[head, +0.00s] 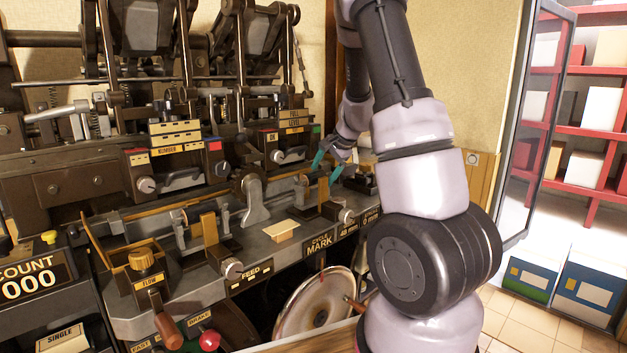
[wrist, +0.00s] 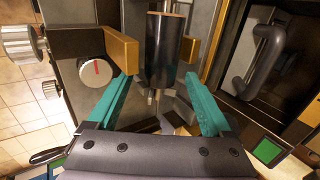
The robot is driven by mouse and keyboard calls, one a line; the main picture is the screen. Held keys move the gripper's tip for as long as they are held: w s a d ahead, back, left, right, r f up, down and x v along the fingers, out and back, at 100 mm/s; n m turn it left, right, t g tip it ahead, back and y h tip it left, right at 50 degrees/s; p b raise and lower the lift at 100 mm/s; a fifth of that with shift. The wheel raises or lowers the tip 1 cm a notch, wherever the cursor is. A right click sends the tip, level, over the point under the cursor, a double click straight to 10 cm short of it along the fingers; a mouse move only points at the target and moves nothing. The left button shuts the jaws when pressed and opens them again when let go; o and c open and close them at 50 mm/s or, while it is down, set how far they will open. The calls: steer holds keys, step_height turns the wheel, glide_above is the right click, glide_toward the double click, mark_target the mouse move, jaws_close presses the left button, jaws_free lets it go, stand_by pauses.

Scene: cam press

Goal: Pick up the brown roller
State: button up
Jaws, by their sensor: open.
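In the wrist view a dark cylinder (wrist: 163,50) with a thin brown edge at its top end lies ahead of my gripper (wrist: 158,78). It looks like the roller, though it appears nearly black here. The teal fingers are open, one on each side of the cylinder's lower part in the picture, with a visible gap on both sides. Whether the fingertips are level with it in depth I cannot tell. In the head view my gripper (head: 326,168) is over the right end of the press bench; I cannot make out the roller there.
Brass-coloured blocks (wrist: 122,50) flank the cylinder, with a knob (wrist: 95,70) to the left and a dark handle (wrist: 256,65) to the right. In the head view the press (head: 100,175) fills the left, a large wheel (head: 315,305) sits below, and red shelves (head: 590,131) stand right.

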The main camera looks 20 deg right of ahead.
steer(key=shift+w+f, duration=0.2)
steer(key=shift+f, duration=0.2)
steer(key=shift+c, duration=0.3)
jaws_close()
